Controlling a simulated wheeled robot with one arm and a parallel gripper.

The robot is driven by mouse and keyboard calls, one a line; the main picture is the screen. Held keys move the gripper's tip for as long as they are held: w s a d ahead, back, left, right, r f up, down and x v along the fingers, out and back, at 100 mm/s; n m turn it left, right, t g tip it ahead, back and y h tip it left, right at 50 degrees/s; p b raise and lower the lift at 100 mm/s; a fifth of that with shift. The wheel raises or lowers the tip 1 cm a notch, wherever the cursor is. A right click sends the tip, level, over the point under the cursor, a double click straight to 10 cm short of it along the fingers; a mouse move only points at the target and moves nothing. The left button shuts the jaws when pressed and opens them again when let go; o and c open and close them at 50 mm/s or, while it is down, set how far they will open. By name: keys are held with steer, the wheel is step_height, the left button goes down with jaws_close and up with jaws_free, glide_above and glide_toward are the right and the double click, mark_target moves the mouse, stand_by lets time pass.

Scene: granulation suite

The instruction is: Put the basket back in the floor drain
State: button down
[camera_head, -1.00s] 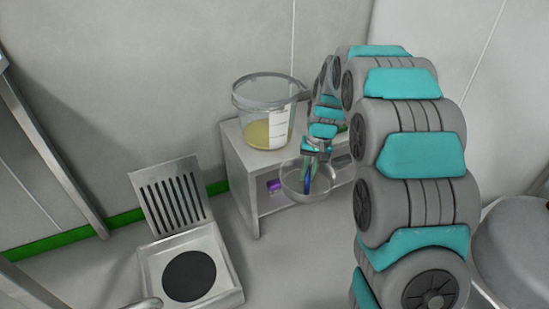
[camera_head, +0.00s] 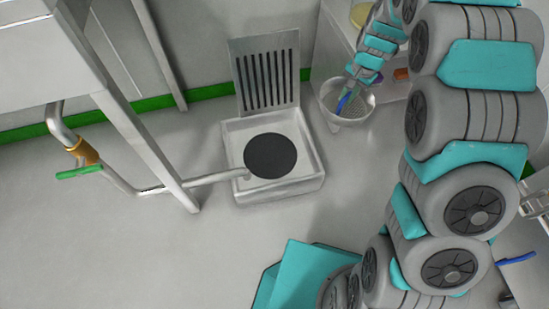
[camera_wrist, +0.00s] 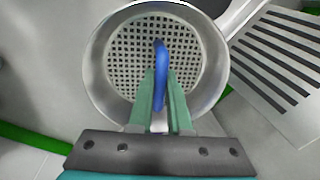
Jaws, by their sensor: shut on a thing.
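The basket (camera_head: 357,109) is a round metal strainer with a perforated bottom and a blue handle. My gripper (camera_head: 346,98) is shut on the blue handle (camera_wrist: 161,62), and the basket hangs from it, right of the drain. The wrist view shows the basket (camera_wrist: 205,75) from above, empty apart from the handle. The floor drain (camera_head: 229,153) is a square pale tray with a round dark opening (camera_head: 270,156). Its slotted grate (camera_head: 239,61) stands tilted up at the back edge and also shows in the wrist view (camera_wrist: 262,70).
A pipe (camera_head: 215,178) with an orange fitting and green valve handle (camera_head: 79,172) ends at the drain's left side, beside a metal frame leg (camera_head: 150,150). A low shelf unit (camera_head: 331,40) stands behind the basket. Floor in front of the drain is clear.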

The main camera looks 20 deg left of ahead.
steer(key=s+a+f+m+b, duration=0.2)
steer(key=a+f+b, duration=0.1)
steer(key=a+f, duration=0.3)
steer(key=s+a+f+m+b, duration=0.2)
steer(key=a+f+b, duration=0.1)
steer(key=a+f, duration=0.4)
steer(key=s+a+f+m+b, duration=0.2)
steer(key=a+f, duration=0.5)
steer(key=f, duration=0.5)
steer(key=shift+a+m+h+b, duration=0.2)
steer(key=shift+m+h+b, duration=0.2)
steer(key=shift+m, duration=0.2)
steer(key=shift+f, duration=1.95)
steer(key=shift+f, duration=0.2)
steer(key=c, duration=0.9)
jaws_free()
steer(key=shift+o, duration=0.2)
steer(key=shift+r, duration=0.15)
